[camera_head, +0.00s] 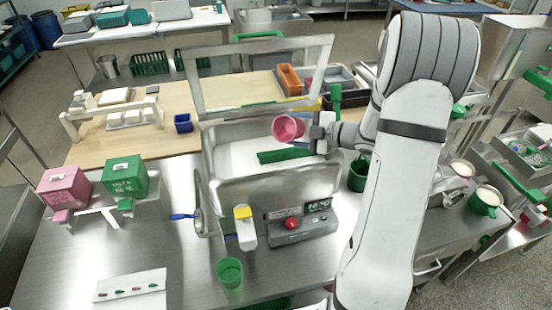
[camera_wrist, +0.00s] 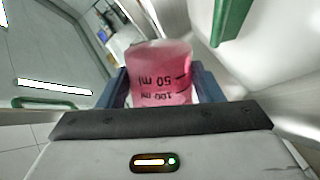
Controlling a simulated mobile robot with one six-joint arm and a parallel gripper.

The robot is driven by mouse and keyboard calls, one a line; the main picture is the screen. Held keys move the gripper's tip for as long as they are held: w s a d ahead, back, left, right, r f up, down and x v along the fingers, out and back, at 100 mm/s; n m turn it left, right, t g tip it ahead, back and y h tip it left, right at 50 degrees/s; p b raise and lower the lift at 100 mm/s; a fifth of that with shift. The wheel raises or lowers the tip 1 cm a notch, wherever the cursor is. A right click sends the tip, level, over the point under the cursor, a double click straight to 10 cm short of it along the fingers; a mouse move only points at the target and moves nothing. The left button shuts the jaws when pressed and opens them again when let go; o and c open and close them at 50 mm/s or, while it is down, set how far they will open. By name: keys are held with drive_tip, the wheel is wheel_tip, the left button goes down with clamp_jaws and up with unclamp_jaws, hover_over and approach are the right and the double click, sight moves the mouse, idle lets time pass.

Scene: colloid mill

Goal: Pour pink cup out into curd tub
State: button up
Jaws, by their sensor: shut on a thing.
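The pink cup (camera_head: 286,127) is in my gripper (camera_head: 318,132) above the steel tub (camera_head: 225,165), which I take as the curd tub. The cup is tipped on its side, its mouth toward the left in the head view. In the wrist view the pink cup (camera_wrist: 160,75) sits between the two blue-grey fingers of my gripper (camera_wrist: 162,92), and its 50 ml and 100 ml marks read upside down. I cannot tell whether anything is in the cup or flowing from it. A green bar (camera_head: 285,155) lies inside the tub below the cup.
A raised frame (camera_head: 195,85) stands behind the tub. A control box with a red button (camera_head: 291,224) and a green cup (camera_head: 229,272) are in front. Pink (camera_head: 64,187) and green (camera_head: 125,176) boxes stand left. A green container (camera_head: 358,175) is right of the tub.

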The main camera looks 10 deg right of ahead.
drive_tip(key=shift+f+n+b, duration=0.25)
drive_tip(key=shift+n+b, duration=0.15)
drive_tip(key=shift+b, duration=0.3)
drive_tip(key=shift+s+a+r+n+t+h+b, duration=0.2)
drive_tip(key=shift+r+n+t+h+b, duration=0.25)
drive_tip(key=shift+n+b, duration=0.25)
drive_tip(key=shift+s+a+f+n+b, duration=0.35)
drive_tip(key=shift+a+n+b, duration=0.25)
drive_tip(key=shift+b, duration=0.8)
drive_tip(key=shift+s+a+r+n+t+h+b, duration=0.2)
drive_tip(key=shift+r+n+t+h+b, duration=0.3)
drive_tip(key=shift+b, duration=1.05)
drive_tip(key=shift+c, duration=0.2)
drive_tip(key=shift+s+f+n+b, duration=0.15)
drive_tip(key=shift+n+b, duration=0.15)
drive_tip(key=shift+b, duration=0.35)
